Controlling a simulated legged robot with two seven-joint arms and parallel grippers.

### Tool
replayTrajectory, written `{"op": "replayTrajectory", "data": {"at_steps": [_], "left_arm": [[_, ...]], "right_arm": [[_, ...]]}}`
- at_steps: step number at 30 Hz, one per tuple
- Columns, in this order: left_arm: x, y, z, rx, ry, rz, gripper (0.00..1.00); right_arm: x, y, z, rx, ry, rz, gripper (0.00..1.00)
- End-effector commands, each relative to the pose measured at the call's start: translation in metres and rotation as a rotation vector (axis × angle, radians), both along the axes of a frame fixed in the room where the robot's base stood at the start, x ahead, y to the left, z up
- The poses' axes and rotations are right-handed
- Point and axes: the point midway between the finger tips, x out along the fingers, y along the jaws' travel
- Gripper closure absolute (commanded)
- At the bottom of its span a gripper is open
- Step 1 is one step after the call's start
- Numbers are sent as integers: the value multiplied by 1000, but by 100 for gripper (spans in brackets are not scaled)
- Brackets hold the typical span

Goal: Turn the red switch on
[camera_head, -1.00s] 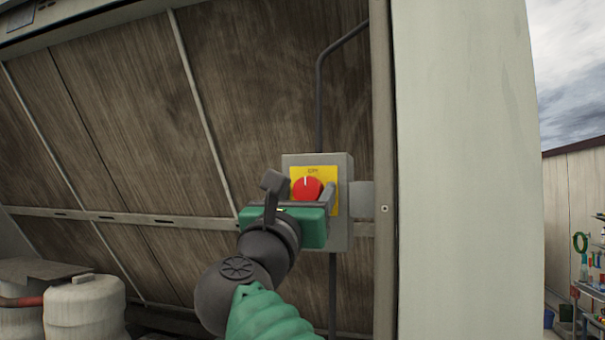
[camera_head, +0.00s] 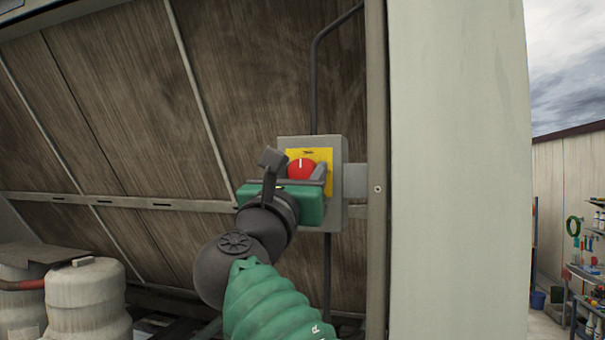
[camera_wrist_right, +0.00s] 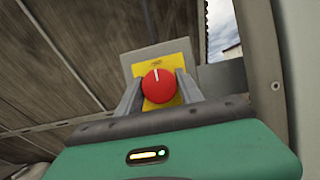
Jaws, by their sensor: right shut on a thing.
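The red switch (camera_head: 301,169) is a round knob with a white mark, on a yellow plate (camera_head: 324,158) fixed to a grey box (camera_head: 338,205). In the right wrist view the red switch (camera_wrist_right: 158,86) sits between the two grey fingers, and its white mark points nearly straight up. My right gripper (camera_head: 295,172), with a green body, is at the front of the box. Its fingers (camera_wrist_right: 160,92) are shut on the red switch, one on each side. The lower part of the plate is hidden behind the gripper. My left gripper is not in view.
A dark conduit (camera_head: 313,90) runs up from the box along the brown slatted panel (camera_head: 110,110). A pale post (camera_head: 455,160) stands close on the right. White tanks (camera_head: 87,300) stand at the lower left. A shelf with tools (camera_head: 590,260) is far right.

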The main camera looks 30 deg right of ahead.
Motion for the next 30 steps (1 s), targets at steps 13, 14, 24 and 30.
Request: {"op": "replayTrajectory", "data": {"at_steps": [13, 14, 24, 30], "left_arm": [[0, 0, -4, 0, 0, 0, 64], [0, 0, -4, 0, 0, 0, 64], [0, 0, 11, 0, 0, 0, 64], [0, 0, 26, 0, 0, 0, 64]], "right_arm": [[2, 1, -2, 172, -199, -2, 97], [2, 1, -2, 191, -220, -2, 97], [2, 1, 1, 402, -464, -1, 97], [2, 1, 2, 527, -610, -2, 97]]}}
